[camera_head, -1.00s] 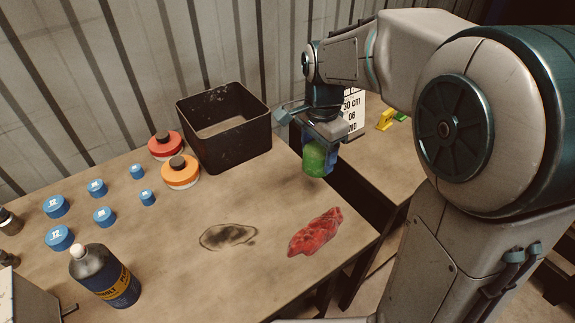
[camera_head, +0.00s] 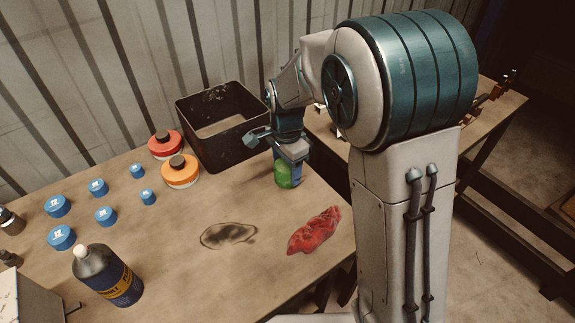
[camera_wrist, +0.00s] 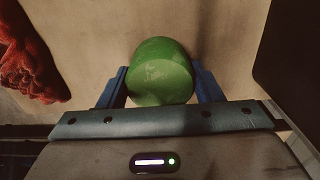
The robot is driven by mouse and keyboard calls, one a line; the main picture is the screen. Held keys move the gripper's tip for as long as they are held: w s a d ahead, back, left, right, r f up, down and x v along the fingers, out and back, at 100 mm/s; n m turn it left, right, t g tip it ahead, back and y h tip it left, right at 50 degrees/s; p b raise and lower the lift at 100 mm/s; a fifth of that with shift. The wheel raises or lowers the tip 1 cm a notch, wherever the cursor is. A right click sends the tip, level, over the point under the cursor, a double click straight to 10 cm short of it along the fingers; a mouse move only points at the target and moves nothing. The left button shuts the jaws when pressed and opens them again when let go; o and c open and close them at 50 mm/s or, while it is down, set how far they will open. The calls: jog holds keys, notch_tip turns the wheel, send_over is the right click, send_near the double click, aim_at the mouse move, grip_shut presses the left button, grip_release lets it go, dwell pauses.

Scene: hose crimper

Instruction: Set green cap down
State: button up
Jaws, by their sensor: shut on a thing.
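The green cap (camera_head: 285,178) is between the blue fingers of my gripper (camera_head: 291,172), to the right of the black bin and behind the red rag. In the wrist view the cap (camera_wrist: 161,72) sits between the two blue fingers of my gripper (camera_wrist: 160,92), which is shut on it. The cap is at or just above the wooden table (camera_head: 200,205); I cannot tell whether it touches.
A black bin (camera_head: 268,155) stands just left of my gripper. A red rag (camera_head: 314,232) lies in front, beside a dark stain. Orange (camera_head: 180,176) and red (camera_head: 165,150) round containers, several blue caps and a dark bottle (camera_head: 108,278) stand farther left. Bare table lies around the cap.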

jog(key=shift+f, duration=0.2)
jog(key=o, duration=0.9)
jog(key=shift+o, duration=0.2)
jog(key=shift+r, duration=0.1)
notch_tip(320, 180, up, 12)
jog(key=s+d+f+n+t, duration=0.2)
jog(key=s+d+n, duration=0.9)
jog(key=s, duration=0.7)
jog(key=shift+s+d+f+t, duration=0.25)
jog(key=shift+s+d+t, duration=0.2)
jog(key=shift+d, duration=1.1)
